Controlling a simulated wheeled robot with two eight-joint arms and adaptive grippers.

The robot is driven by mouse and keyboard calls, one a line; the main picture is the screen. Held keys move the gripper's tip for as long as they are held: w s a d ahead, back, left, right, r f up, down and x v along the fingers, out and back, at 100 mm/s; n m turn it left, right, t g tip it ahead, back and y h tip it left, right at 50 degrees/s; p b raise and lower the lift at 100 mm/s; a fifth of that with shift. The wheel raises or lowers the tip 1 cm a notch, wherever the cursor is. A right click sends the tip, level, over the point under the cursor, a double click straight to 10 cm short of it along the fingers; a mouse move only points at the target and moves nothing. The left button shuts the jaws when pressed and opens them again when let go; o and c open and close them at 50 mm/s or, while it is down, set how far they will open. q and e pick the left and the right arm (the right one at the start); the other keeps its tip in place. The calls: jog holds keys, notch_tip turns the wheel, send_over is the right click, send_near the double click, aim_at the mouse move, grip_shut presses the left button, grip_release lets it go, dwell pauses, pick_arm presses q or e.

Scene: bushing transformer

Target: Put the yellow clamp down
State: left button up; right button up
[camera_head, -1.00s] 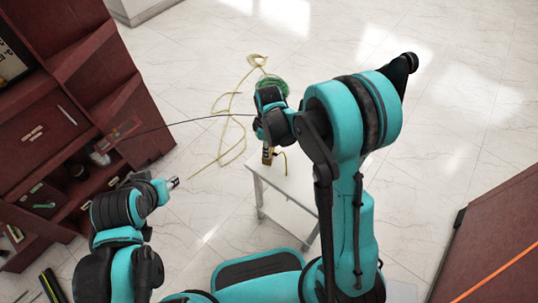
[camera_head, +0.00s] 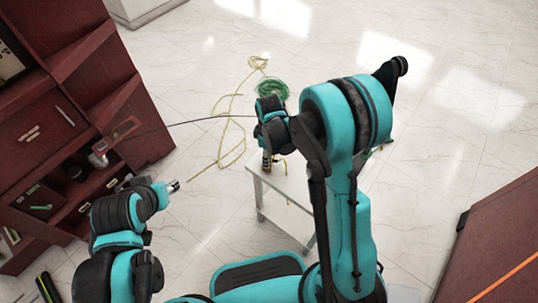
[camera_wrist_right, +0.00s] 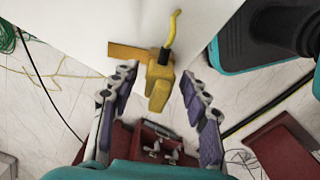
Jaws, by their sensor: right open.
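The yellow clamp (camera_wrist_right: 158,82) is in the right wrist view, at the edge of the white table (camera_wrist_right: 200,25), with a yellow cord rising from it. My right gripper (camera_wrist_right: 160,108) is open, with one finger on each side of the clamp and visible gaps between. In the head view my right gripper (camera_head: 267,165) points down at the near left edge of the small white table (camera_head: 288,186); the clamp is mostly hidden there. My left gripper (camera_head: 174,186) is at the left, away from the table; its jaws are too small to read.
A dark red cabinet (camera_head: 112,95) with shelves and small items stands at the left. A green coil (camera_head: 272,88) and a yellow rope (camera_head: 232,150) lie on the tiled floor beyond the table. A dark red panel (camera_head: 490,245) is at the right.

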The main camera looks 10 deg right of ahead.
jog(key=shift+r, duration=0.25)
notch_tip(320, 180, up, 11)
jog(key=p, duration=0.4)
jog(key=s+d+r+m+t, duration=0.2)
jog(key=s+r+m+t, duration=0.1)
jog(key=s+r+m, duration=0.3)
jog(key=s+d+r+m+t, duration=0.2)
jog(key=s+r+m+t, duration=0.2)
jog(key=s+r+m, duration=0.2)
jog(key=shift+s+d+r+p, duration=0.3)
jog(key=shift+s+r, duration=0.15)
jog(key=shift+s, duration=0.9)
